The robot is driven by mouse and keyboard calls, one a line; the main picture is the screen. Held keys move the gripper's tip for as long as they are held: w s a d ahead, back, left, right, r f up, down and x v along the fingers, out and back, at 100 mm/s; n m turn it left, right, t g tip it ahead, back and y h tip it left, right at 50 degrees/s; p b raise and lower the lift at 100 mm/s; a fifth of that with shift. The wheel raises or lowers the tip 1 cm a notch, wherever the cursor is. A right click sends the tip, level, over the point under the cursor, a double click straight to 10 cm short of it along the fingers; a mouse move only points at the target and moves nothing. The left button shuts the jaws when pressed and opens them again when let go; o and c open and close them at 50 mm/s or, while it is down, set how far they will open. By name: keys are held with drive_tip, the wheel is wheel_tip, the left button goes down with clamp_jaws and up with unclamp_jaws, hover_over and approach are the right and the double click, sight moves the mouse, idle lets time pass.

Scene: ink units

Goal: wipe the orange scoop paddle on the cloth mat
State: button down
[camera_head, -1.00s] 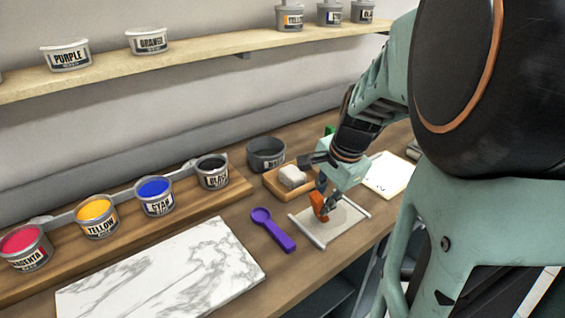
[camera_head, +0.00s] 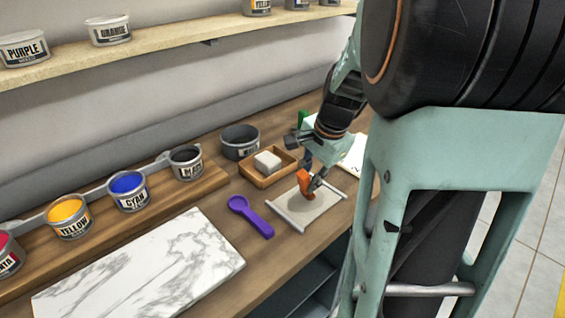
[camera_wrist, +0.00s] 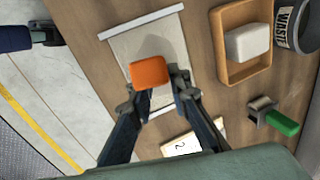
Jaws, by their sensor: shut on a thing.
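The orange scoop paddle (camera_head: 305,185) is in my gripper (camera_head: 314,182), which is shut on it. In the wrist view the orange block-like end of the paddle (camera_wrist: 150,72) shows just past my fingertips (camera_wrist: 160,97). The cloth mat (camera_head: 292,217) is a pale sheet with light bars at two ends. In the wrist view the paddle is over the mat (camera_wrist: 124,46), and a soft shadow shows on the cloth. I cannot tell whether the paddle touches it.
A purple scoop (camera_head: 250,216) lies left of the mat. A wooden tray (camera_head: 258,181) with a white block (camera_head: 267,162) and a dark waste tub (camera_head: 240,142) stand behind. A marble slab (camera_head: 140,268) and ink tubs, including cyan (camera_head: 129,191), are at left. A green-handled tool (camera_wrist: 280,122) lies nearby.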

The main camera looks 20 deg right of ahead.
sight(300, 181)
drive_tip(key=shift+s+a+p, duration=0.2)
drive_tip(key=shift+s+a, duration=0.1)
drive_tip(key=shift+a, duration=0.55)
drive_tip(key=shift+s+a+p, duration=0.2)
drive_tip(key=shift+s+a, duration=0.1)
drive_tip(key=shift+a, duration=0.55)
wheel_tip(300, 181, up, 6)
drive_tip(key=p, duration=0.5)
idle(0.7)
idle(0.3)
